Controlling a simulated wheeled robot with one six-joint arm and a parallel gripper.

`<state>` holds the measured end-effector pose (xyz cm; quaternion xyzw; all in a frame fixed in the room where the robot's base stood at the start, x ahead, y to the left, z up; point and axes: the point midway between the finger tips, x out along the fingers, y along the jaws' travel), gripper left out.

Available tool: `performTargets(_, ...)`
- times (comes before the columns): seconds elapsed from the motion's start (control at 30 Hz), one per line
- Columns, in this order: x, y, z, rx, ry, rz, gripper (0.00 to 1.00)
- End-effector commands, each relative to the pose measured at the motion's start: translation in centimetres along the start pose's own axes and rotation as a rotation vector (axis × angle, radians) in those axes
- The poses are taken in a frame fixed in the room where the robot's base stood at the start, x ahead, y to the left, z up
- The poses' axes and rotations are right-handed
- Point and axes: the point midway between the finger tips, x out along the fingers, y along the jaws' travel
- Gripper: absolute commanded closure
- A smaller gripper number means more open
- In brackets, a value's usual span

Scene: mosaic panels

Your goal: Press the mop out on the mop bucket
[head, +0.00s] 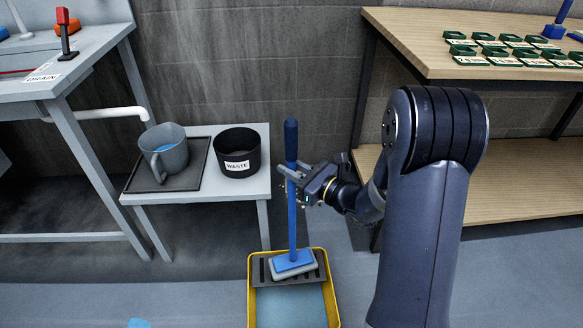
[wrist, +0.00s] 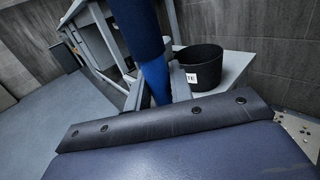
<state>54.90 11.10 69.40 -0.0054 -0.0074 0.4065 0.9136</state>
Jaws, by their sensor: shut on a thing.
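The mop (head: 292,220) stands nearly upright, with a blue handle, a dark grip at its top and a flat blue head with a grey pad. Its head rests on the dark slotted grate (head: 261,271) at the back of the yellow mop bucket (head: 335,300). The bucket holds blue water in front of the grate. My gripper (head: 294,174) is shut on the mop handle, just below the dark grip. In the wrist view the blue handle (wrist: 155,80) stands between the fingers. I cannot tell how firmly the pad presses on the grate.
A small grey table (head: 235,195) at the left holds a grey jug (head: 166,152) on a dark tray (head: 196,170) and a black waste bin (head: 238,155). A wooden bench (head: 430,45) with several green-framed labelled pieces stands at the right. The floor left of the bucket is mostly clear.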

Motion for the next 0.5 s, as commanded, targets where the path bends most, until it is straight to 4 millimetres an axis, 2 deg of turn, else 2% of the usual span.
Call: performTargets(0.5,0.01,-0.01,-0.27,-0.001,-0.002,0.000,1.00)
